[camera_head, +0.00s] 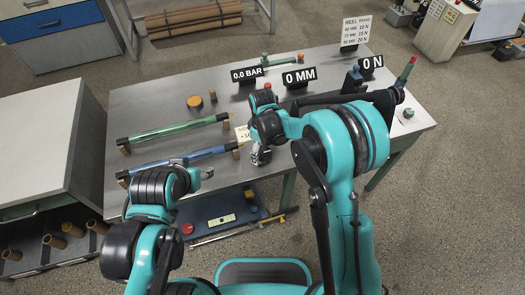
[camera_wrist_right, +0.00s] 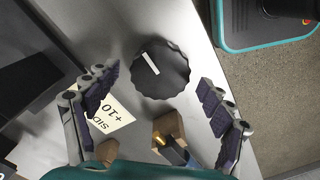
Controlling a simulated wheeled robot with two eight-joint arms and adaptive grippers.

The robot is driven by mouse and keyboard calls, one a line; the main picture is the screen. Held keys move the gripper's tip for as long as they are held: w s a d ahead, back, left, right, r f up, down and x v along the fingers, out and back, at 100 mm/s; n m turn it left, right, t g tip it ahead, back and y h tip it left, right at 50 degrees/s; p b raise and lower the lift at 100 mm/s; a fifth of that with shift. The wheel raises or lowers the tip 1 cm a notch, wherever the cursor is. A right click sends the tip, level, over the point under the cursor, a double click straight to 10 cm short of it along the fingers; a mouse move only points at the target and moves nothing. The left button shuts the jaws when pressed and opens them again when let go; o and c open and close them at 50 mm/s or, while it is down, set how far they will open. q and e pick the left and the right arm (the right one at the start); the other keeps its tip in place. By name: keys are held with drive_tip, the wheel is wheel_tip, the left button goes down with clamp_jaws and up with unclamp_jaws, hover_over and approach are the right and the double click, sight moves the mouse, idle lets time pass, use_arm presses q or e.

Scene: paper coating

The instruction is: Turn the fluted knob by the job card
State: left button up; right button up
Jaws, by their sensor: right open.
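The fluted knob (camera_wrist_right: 160,69) is dark and round with a scalloped edge and a white pointer line, on the grey metal table top in the right wrist view. In the head view my right gripper (camera_head: 260,154) hides the knob. My left gripper (camera_head: 206,173) is over the table's front left, its fingers too small to read.
A green roll (camera_head: 175,131) and a blue roll (camera_head: 180,159) lie on the table left of the right arm. Display signs reading 0.0 BAR (camera_head: 247,73), 0 MM (camera_head: 299,77) and 0 N (camera_head: 371,65) stand behind. A brown block (camera_wrist_right: 170,128) is close to the knob.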

sight(263, 153)
wheel_tip(263, 153, up, 11)
idle(0.3)
idle(0.4)
drive_tip(key=s+d+r+m+t, duration=0.4)
drive_tip(key=s+d+r+m, duration=0.35)
drive_tip(key=s+d, duration=0.3)
drive_tip(key=s+d+m+t, duration=0.3)
drive_tip(key=s+d+m, duration=0.2)
drive_tip(key=s+d, duration=0.2)
drive_tip(key=shift+s+d+f, duration=0.2)
drive_tip(key=shift+s+f, duration=0.15)
drive_tip(key=shift+s, duration=0.55)
idle(0.6)
